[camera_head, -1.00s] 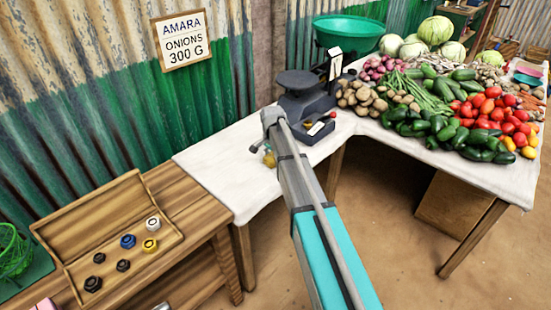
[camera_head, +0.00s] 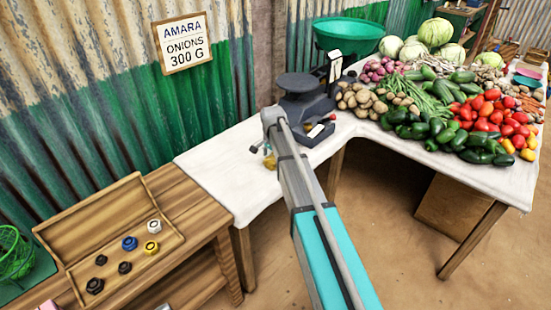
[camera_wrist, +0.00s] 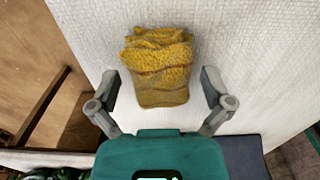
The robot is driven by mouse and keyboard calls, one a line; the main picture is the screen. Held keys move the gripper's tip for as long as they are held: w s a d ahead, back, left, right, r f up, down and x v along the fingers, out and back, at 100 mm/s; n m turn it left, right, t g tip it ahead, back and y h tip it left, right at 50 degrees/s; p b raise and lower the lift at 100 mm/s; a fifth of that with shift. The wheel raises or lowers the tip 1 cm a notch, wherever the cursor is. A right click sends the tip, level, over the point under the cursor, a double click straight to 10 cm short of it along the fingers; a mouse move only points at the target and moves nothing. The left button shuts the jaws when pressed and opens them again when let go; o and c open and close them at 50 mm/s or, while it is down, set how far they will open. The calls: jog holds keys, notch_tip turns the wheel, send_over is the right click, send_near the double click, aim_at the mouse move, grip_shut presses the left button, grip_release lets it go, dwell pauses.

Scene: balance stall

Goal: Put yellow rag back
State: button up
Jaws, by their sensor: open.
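The yellow rag (camera_wrist: 158,62) lies folded on the white cloth of the table in the wrist view. My gripper (camera_wrist: 161,86) is open, with one finger on each side of the rag's near part. I see gaps between the fingers and the rag. In the head view only a small yellowish bit (camera_head: 269,160) shows beside the end of my arm; the rest of the rag is hidden there.
Vegetables cover the right of the white-clothed table (camera_head: 215,165). A wooden box of weights (camera_head: 105,225) sits on the left bench. A sign (camera_head: 182,42) hangs on the corrugated wall.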

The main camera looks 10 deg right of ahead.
aim_at(273, 158)
notch_tip(273, 158, up, 11)
jog(key=p, duration=1)
jog(key=shift+p, duration=0.35)
jog(key=shift+r, duration=0.1)
jog(key=s+d+n, duration=0.1)
jog(key=s+n, duration=0.9)
jog(key=s, duration=1.9)
jog(key=shift+d+n, duration=0.3)
jog(key=shift+n, duration=0.1)
jog(key=shift+w, duration=0.1)
